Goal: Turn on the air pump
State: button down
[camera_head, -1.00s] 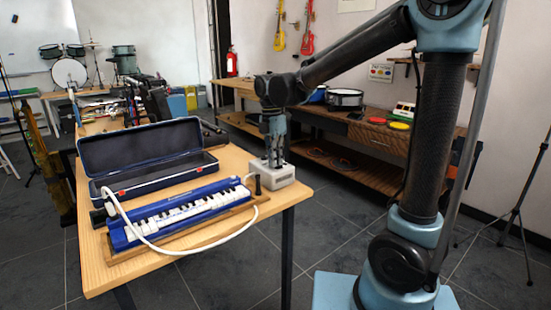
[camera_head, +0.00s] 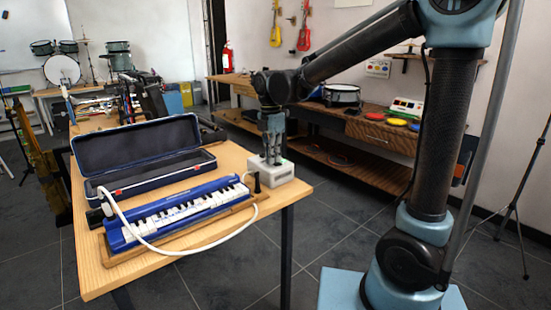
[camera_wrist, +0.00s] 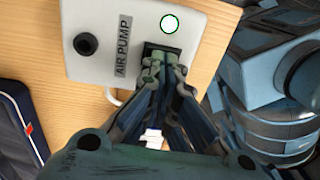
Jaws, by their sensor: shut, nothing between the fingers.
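The air pump (camera_head: 273,174) is a pale box at the right end of the wooden table. In the wrist view the air pump (camera_wrist: 88,15) shows an "AIR PUMP" label (camera_wrist: 123,46), a black round port (camera_wrist: 86,44), a white round light with a green rim (camera_wrist: 169,24) and a dark switch area (camera_wrist: 152,50). My gripper (camera_head: 272,160) points down onto the pump's top. In the wrist view my gripper's shut, empty fingertips (camera_wrist: 160,62) are over the switch area and hide most of it. I cannot tell the switch's position.
A blue keyboard instrument (camera_head: 178,210) with a white hose (camera_head: 205,246) lies left of the pump on the table (camera_head: 90,270). An open dark case (camera_head: 140,150) stands behind it. A wooden bench (camera_head: 330,160) is beyond.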

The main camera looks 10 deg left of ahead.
aim_at(275, 164)
jog(key=shift+w+a, duration=0.2)
jog(key=shift+r, duration=0.1)
notch_tip(275, 164, up, 14)
jog(key=d, duration=0.1)
jog(key=shift+s+d, duration=0.2)
jog(key=shift+s, duration=0.25)
dwell(0.5)
jog(key=d+f+m, duration=0.3)
jog(key=d+m, duration=0.1)
jog(key=d, duration=0.4)
jog(key=s+d+f+m+t, duration=0.1)
jog(key=d+f+m, duration=0.1)
jog(key=d+m, duration=0.45)
jog(key=d+f+m, duration=0.2)
jog(key=d+f, duration=0.1)
jog(key=d, duration=0.6)
jog(key=s+d+f+m+t, duration=0.1)
jog(key=s+d+f+m, duration=1)
jog(key=d+f+m, duration=0.4)
jog(key=shift+s+d+f+m+t+y, duration=0.3)
jog(key=shift+s+f+m+t, duration=0.1)
jog(key=shift+f, duration=0.4)
